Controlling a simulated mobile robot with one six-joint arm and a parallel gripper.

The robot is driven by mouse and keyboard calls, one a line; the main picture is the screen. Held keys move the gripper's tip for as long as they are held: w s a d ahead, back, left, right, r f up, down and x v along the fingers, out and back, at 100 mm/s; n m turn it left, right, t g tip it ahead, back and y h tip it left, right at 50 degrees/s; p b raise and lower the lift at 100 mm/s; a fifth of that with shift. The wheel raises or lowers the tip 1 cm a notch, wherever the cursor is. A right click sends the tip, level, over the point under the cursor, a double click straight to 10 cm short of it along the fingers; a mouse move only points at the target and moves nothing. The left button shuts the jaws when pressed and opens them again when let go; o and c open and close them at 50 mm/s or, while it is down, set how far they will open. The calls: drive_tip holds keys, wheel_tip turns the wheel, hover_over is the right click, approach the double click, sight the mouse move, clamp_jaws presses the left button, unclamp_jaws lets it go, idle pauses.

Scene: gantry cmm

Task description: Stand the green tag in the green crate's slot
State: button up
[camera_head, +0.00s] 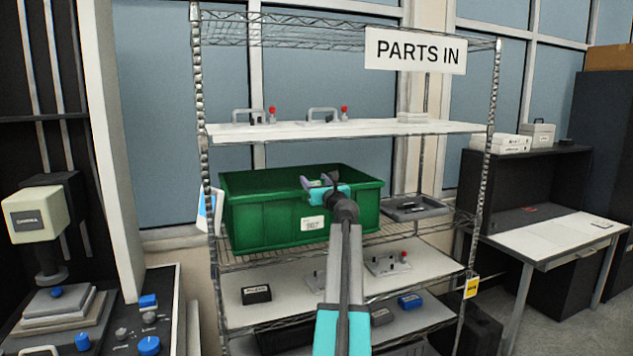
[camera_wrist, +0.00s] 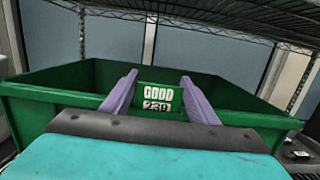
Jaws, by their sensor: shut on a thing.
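The green crate (camera_head: 265,225) stands on a wire shelf of the rack, and its rim and inside walls show in the wrist view (camera_wrist: 50,107). A white label is on its front face; the slot itself cannot be made out. My gripper (camera_head: 322,183) is over the crate's front rim at the right. It is shut on the green tag (camera_wrist: 160,97), which reads "GOOD 239" and shows upright between the two purple fingers. In the head view the tag is small and partly hidden by my gripper.
A white shelf (camera_head: 350,130) with clamp fixtures is above the crate. A grey tray (camera_head: 415,207) lies right of it. A lower white shelf (camera_head: 290,287) holds small blocks and fixtures. Rack posts stand at both sides. The space inside the crate looks empty where visible.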

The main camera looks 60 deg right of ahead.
drive_tip(key=o, duration=1.1)
drive_tip(key=shift+o, duration=0.7)
drive_tip(key=shift+r, duration=0.25)
drive_tip(key=shift+r+p, duration=1.95)
drive_tip(key=shift+r, duration=0.05)
drive_tip(key=v, duration=0.6)
drive_tip(key=shift+s+a, duration=0.3)
drive_tip(key=shift+f, duration=0.15)
idle(0.6)
